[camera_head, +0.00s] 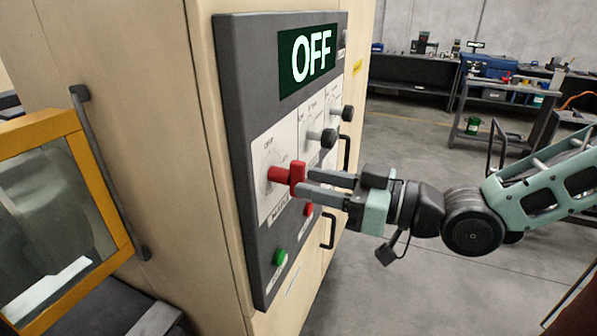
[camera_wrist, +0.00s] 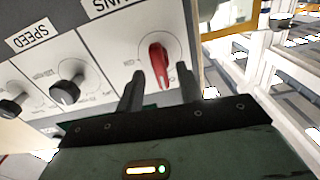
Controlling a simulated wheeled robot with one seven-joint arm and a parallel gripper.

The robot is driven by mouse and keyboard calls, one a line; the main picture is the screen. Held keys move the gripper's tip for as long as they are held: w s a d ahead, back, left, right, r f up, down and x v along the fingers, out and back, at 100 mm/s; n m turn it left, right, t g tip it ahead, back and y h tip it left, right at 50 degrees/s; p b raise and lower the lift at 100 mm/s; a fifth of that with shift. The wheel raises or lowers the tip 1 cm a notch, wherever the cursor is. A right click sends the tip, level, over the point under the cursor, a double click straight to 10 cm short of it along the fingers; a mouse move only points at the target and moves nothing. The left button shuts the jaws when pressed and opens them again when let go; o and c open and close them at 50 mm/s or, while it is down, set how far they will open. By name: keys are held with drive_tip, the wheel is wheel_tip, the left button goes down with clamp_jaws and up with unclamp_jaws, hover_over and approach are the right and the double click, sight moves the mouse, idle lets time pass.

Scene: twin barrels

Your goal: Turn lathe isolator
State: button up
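The red isolator knob (camera_head: 282,174) sits on a white plate at the left of the grey control panel (camera_head: 236,110), under a lit sign (camera_head: 308,56) reading OFF. In the wrist view the red knob (camera_wrist: 158,62) has its bar slightly tilted from upright. My gripper (camera_head: 307,181) reaches in from the right, fingertips at the knob's bar. In the wrist view my gripper (camera_wrist: 161,78) is open, one finger on each side of the bar's lower part, with visible gaps. Whether a finger touches the knob I cannot tell.
Two black knobs (camera_head: 328,138) (camera_head: 347,113) sit right of the red one. A green button (camera_head: 280,257) and a red button (camera_head: 309,209) lie below. A yellow-framed window (camera_head: 112,203) stands left. Benches (camera_head: 425,84) stand far back; the floor between is clear.

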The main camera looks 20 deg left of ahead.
sight(305, 181)
drive_tip(key=shift+w+a+p, duration=0.1)
drive_tip(key=shift+a+p, duration=0.25)
drive_tip(key=shift+a, duration=1.45)
clamp_jaws()
drive_tip(key=c, duration=0.8)
unclamp_jaws()
